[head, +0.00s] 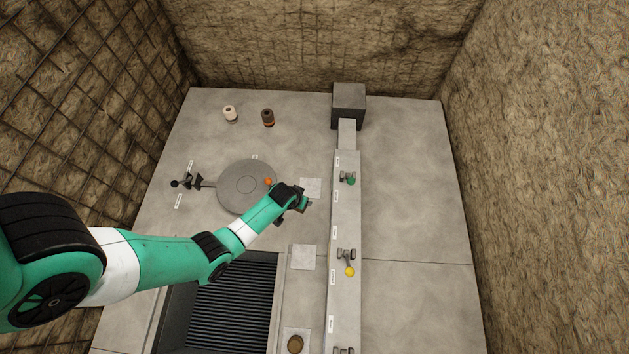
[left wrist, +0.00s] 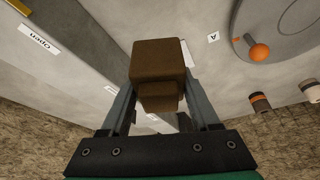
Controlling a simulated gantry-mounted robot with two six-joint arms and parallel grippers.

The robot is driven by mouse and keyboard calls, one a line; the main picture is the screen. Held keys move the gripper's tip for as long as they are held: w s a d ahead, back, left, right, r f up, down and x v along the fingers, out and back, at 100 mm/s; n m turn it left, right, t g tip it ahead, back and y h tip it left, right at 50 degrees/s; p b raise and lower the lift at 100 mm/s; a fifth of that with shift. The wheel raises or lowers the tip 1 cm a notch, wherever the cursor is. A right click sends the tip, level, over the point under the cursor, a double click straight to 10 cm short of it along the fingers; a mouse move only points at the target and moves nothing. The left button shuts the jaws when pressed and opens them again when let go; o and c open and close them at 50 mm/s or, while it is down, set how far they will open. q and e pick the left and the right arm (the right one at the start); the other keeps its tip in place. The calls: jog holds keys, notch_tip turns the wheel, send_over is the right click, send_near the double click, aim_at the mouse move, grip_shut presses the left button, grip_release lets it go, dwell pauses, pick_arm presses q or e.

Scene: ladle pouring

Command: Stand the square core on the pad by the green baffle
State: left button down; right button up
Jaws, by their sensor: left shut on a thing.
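My left gripper (head: 303,203) is over the bench, close to the near edge of a pale square pad (head: 311,186). In the left wrist view it is shut on the brown square core (left wrist: 160,60), held between the two fingers. In the head view the core is too small and covered to make out. The green baffle (head: 350,181) with its green knob sits on the raised channel just right of that pad. Whether the core touches anything below is not clear. My right gripper is not in view.
A round grey lid (head: 236,196) with an orange knob (head: 268,181) lies left of the gripper. White and brown cylinders (head: 268,118) stand at the back. A second pad (head: 303,257) lies nearer, beside a dark grate (head: 232,305). A yellow knob (head: 350,271) is on the channel.

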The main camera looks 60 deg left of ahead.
pick_arm(q)
jog(key=b, duration=0.7)
send_near(313, 183)
jog(key=b, duration=0.3)
jog(key=w+f+b, duration=0.1)
jog(key=b, duration=0.2)
jog(key=shift+a+f, duration=0.25)
jog(key=shift+w+a+f+b, duration=0.2)
jog(key=shift+w+a+b, duration=0.15)
jog(key=shift+b, duration=0.3)
jog(key=b+x, duration=0.1)
jog(key=b, duration=0.1)
jog(key=b+x, duration=0.2)
jog(key=shift+s+d+f, duration=0.1)
jog(key=shift+s+f, duration=0.2)
jog(key=shift+f, duration=0.05)
jog(key=shift+s+f, duration=0.1)
jog(key=shift+f, duration=0.1)
jog(key=shift+r, duration=0.15)
jog(key=shift+b, duration=0.3)
jog(key=shift+c, duration=0.6)
grip_release()
